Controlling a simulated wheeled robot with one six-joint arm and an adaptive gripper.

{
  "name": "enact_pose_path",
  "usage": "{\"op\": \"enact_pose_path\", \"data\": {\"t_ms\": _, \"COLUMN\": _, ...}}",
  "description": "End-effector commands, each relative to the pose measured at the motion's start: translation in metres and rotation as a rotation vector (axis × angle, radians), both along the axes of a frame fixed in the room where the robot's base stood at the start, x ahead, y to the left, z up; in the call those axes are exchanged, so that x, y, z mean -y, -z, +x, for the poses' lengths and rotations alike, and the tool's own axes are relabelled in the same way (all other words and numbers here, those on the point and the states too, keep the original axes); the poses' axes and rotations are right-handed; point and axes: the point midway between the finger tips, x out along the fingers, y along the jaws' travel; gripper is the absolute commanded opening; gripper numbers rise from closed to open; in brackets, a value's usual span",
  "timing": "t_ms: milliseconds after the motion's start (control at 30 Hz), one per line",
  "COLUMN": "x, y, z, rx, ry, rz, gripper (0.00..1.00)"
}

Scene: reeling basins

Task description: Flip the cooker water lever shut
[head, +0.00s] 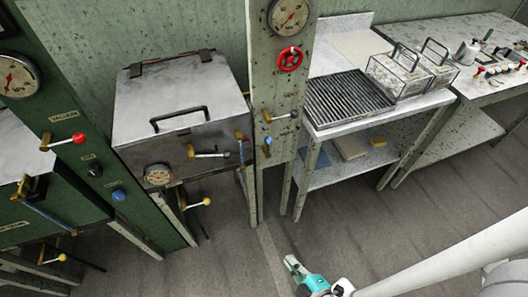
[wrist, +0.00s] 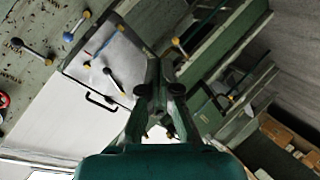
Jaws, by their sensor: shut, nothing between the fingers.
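Which of these is the water lever, I cannot tell. A yellow-knobbed lever (head: 196,204) is below the cooker. My gripper (head: 291,263) is low over the floor, right of and apart from the cooker. In the wrist view my gripper (wrist: 160,72) is shut and empty, with the cooker's dark-knobbed lever (wrist: 115,81) left of the fingers.
A green post (head: 258,190) beside the cooker carries a red handwheel (head: 289,58), a dark-knobbed lever (head: 282,115) and a blue-knobbed lever (head: 267,146). A bench (head: 345,124) with a grate stands right. A red-knobbed vacuum lever (head: 64,141) is left. Floor before the cooker is clear.

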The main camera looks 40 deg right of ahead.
Motion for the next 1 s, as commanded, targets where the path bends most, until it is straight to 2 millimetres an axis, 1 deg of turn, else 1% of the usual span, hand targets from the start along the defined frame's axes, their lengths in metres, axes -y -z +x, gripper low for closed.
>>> {"op": "enact_pose_path", "data": {"t_ms": 33, "x": 0.003, "y": 0.006, "z": 0.015, "rx": 0.002, "ry": -0.005, "rz": -0.067, "gripper": 0.00}}
{"op": "enact_pose_path", "data": {"t_ms": 167, "x": 0.014, "y": 0.015, "z": 0.048, "rx": 0.001, "ry": -0.004, "rz": -0.247, "gripper": 0.00}}
{"op": "enact_pose_path", "data": {"t_ms": 233, "x": 0.020, "y": 0.017, "z": 0.067, "rx": 0.005, "ry": 0.005, "rz": -0.343, "gripper": 0.00}}
{"op": "enact_pose_path", "data": {"t_ms": 367, "x": 0.029, "y": 0.014, "z": 0.103, "rx": 0.020, "ry": 0.029, "rz": -0.521, "gripper": 0.00}}
{"op": "enact_pose_path", "data": {"t_ms": 533, "x": 0.036, "y": -0.004, "z": 0.149, "rx": 0.056, "ry": 0.085, "rz": -0.747, "gripper": 0.00}}
{"op": "enact_pose_path", "data": {"t_ms": 600, "x": 0.038, "y": -0.014, "z": 0.168, "rx": 0.075, "ry": 0.113, "rz": -0.831, "gripper": 0.00}}
{"op": "enact_pose_path", "data": {"t_ms": 700, "x": 0.038, "y": -0.031, "z": 0.189, "rx": 0.101, "ry": 0.156, "rz": -0.937, "gripper": 0.00}}
{"op": "enact_pose_path", "data": {"t_ms": 833, "x": 0.036, "y": -0.049, "z": 0.208, "rx": 0.130, "ry": 0.203, "rz": -1.038, "gripper": 0.00}}
{"op": "enact_pose_path", "data": {"t_ms": 1000, "x": 0.034, "y": -0.063, "z": 0.220, "rx": 0.150, "ry": 0.236, "rz": -1.103, "gripper": 0.00}}
